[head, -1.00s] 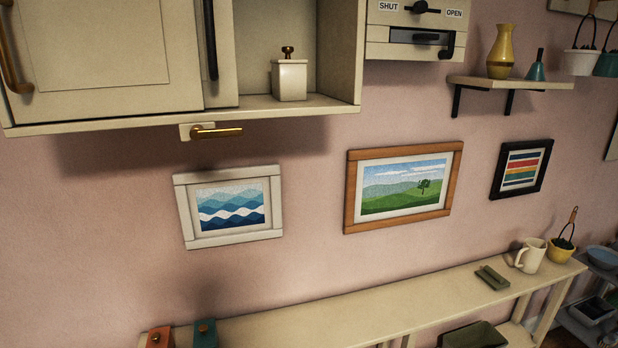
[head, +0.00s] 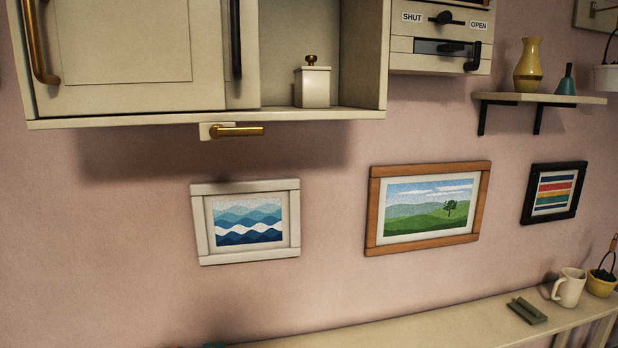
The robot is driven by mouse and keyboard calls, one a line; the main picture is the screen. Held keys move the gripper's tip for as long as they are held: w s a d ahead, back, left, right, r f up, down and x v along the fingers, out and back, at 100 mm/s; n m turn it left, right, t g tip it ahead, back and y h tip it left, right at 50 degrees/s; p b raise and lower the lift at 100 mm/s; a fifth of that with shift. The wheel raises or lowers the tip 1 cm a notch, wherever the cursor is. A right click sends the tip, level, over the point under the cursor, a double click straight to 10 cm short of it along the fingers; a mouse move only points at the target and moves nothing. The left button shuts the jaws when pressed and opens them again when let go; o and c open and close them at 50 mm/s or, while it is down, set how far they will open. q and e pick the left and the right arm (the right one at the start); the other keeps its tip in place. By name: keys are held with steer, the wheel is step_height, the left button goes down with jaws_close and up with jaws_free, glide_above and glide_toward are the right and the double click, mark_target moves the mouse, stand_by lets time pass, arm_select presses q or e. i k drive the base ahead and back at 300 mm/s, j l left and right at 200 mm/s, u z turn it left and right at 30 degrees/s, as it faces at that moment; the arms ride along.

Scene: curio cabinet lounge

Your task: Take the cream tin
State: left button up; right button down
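The cream tin (head: 313,88) is a small square box with a brass knob on its lid. It stands upright in the open right-hand compartment of the cream wall cabinet (head: 130,121), near the front edge of the cabinet floor. A sliding door panel (head: 241,60) with a dark handle is to the left of the opening. Neither of my grippers shows in the head view.
A brass lever handle (head: 236,131) sticks out below the cabinet. A box with a SHUT/OPEN lever (head: 446,18) is at its right. A wall shelf (head: 545,98) holds a yellow vase (head: 528,66) and teal bell. A long console (head: 450,318) runs below framed pictures.

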mark_target(312, 88)
steer(key=l+u, duration=0.5)
steer(key=u, duration=0.2)
steer(key=l+u, duration=0.35)
